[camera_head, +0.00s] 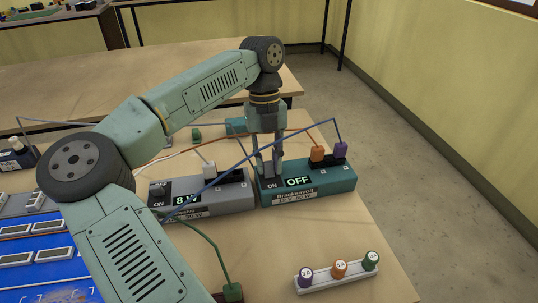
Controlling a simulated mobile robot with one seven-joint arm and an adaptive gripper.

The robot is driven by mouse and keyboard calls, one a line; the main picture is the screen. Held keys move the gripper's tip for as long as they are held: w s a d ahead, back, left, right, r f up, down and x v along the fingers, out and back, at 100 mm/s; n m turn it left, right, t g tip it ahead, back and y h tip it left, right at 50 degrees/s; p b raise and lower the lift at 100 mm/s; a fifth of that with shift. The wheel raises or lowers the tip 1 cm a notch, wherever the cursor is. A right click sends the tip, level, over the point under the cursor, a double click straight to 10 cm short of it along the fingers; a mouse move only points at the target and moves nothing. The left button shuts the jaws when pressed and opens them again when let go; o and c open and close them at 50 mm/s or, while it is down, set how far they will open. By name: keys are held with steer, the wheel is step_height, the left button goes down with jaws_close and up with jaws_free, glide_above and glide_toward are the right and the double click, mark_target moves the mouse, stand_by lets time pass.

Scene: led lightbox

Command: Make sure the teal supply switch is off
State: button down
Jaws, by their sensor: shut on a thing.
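The teal supply (325,186) stands on the table right of centre. Its display (298,181) reads OFF, and an ON label (272,185) is printed to the left of it. Orange (317,153) and purple (340,150) plugs sit in its top right. My gripper (269,172) points down onto the left end of the teal supply, shut at its switch. The fingers hide the switch, so its position does not show.
A grey supply (235,201) with a lit display stands just left. Blue, orange and white wires cross around my gripper. A white rack (328,281) with purple, orange and green knobs lies in front. The table's right side is bare.

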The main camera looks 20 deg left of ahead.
steer(key=shift+w+a+f+g+h+p, duration=0.1)
steer(key=shift+w+g+h+p, duration=0.25)
steer(key=shift+g+p, duration=0.3)
steer(key=shift+s, duration=0.1)
steer(key=c, duration=1.4)
jaws_free()
steer(key=v, duration=1.2)
steer(key=shift+a, duration=0.1)
